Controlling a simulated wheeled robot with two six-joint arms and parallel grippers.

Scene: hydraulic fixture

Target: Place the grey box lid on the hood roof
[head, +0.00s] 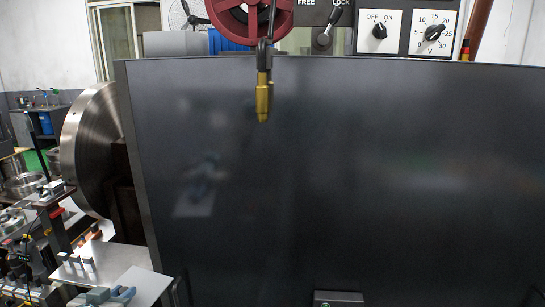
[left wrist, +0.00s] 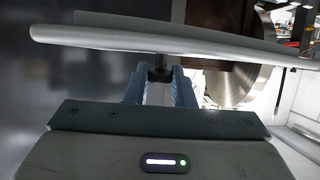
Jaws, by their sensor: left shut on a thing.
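My left gripper (left wrist: 160,78) has its blue-grey fingers shut on a dark knob under the grey box lid (left wrist: 200,42). The lid lies across the top of the left wrist view, seen nearly edge-on, with a pale rounded edge. In the head view a dark body with a small green light (head: 338,299), which looks like my left gripper, shows at the bottom edge; its fingertips are hidden. A large dark grey panel (head: 340,180) fills most of the head view. I cannot tell whether it is the lid or part of the hood. My right gripper is not in view.
A brass nozzle (head: 263,97) hangs before the dark panel. A big round metal disc (head: 88,150) stands at its left. A red wheel (head: 250,18) and a switch box (head: 408,32) are behind its top edge. A pale plate (head: 135,280) lies at lower left.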

